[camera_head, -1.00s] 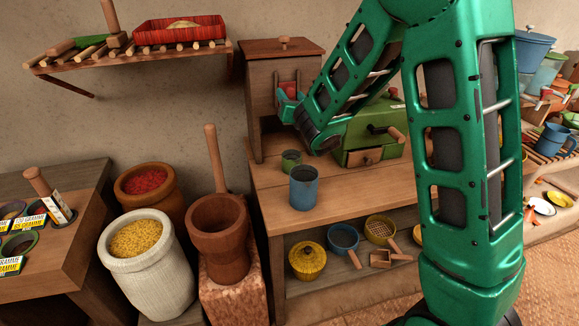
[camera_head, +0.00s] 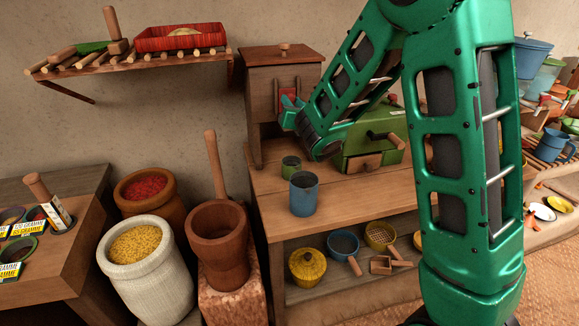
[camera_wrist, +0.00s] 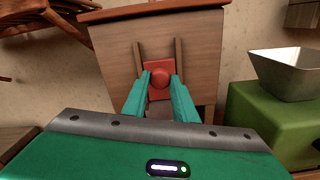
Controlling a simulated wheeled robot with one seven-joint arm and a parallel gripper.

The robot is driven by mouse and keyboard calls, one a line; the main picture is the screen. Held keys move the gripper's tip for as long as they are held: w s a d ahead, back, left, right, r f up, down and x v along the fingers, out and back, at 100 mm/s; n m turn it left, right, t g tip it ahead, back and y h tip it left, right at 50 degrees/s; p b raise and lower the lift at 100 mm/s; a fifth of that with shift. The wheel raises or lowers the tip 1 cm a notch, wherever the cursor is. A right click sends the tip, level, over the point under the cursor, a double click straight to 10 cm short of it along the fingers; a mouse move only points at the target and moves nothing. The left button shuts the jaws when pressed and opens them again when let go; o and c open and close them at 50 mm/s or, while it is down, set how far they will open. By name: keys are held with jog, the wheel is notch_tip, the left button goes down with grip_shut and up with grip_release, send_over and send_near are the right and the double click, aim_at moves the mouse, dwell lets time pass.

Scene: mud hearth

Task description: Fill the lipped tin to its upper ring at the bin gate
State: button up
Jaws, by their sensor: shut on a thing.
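The wooden bin (camera_head: 262,92) stands at the back of the counter. Its red gate (camera_head: 289,86) is on the front, between two upright rails. A small green tin (camera_head: 291,165) stands upright on the counter below the gate. A larger blue tin (camera_head: 304,194) stands in front of it. I cannot tell which is the lipped tin. Their rings and fill levels are too small to make out.
A green mill (camera_head: 367,150) with a crank stands right of the bin, close to my arm. A wooden mortar (camera_head: 219,240) and a sack of yellow grain (camera_head: 146,275) are at the left. The counter front beside the blue tin is clear.

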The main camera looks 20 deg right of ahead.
jog(key=shift+d+r, duration=0.15)
jog(key=shift+r, duration=1.65)
dwell(4.5)
jog(key=shift+s+f, duration=0.1)
jog(key=shift+f, duration=2)
jog(key=o, duration=0.9)
jog(key=shift+d+f, duration=0.1)
jog(key=shift+o, duration=0.2)
jog(key=shift+a, duration=0.2)
